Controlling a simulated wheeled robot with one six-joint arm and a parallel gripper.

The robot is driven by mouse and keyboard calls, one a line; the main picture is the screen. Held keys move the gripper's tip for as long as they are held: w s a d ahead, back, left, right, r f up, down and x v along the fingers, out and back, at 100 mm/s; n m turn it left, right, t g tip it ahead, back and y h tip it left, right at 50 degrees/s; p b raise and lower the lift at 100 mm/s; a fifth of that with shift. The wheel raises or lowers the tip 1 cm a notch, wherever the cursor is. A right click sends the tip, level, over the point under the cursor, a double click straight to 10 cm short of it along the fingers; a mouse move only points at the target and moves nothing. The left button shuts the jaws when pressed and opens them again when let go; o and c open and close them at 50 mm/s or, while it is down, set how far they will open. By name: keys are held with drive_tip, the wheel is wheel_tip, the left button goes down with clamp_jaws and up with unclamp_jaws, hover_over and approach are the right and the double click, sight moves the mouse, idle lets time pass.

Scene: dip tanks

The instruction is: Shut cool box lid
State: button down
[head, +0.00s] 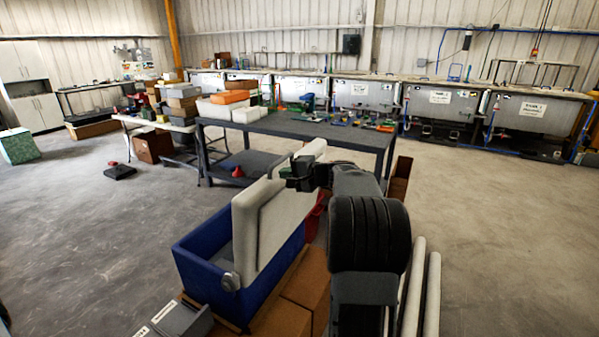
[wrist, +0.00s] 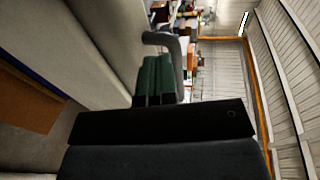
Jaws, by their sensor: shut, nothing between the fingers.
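The cool box (head: 205,278) is a blue tub at the lower middle of the head view, with its pale grey lid (head: 270,222) standing raised, nearly upright, along the right side of the opening. The lid also fills the left of the wrist view as a large pale surface (wrist: 110,40). My gripper (head: 290,172) is at the lid's far upper part, on its right side. In the wrist view my gripper's green fingers (wrist: 156,75) are together and empty, close beside the lid; I cannot tell whether they touch it. A grey curved bar (wrist: 168,42) shows just beyond the fingertips.
Cardboard boxes (head: 280,318) lie under and beside the cool box. Pale tubes (head: 431,295) lie to the right of my arm. A dark worktable (head: 330,133) with tools and bins stands behind. The floor at left is mostly clear.

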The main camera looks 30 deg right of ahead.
drive_tip(key=shift+w+a+r, duration=0.1)
drive_tip(key=shift+w+a, duration=0.15)
drive_tip(key=shift+w, duration=0.25)
drive_tip(key=shift+w+a+r, duration=0.1)
drive_tip(key=shift+w+a, duration=0.15)
drive_tip(key=shift+w, duration=0.25)
drive_tip(key=shift+p, duration=0.35)
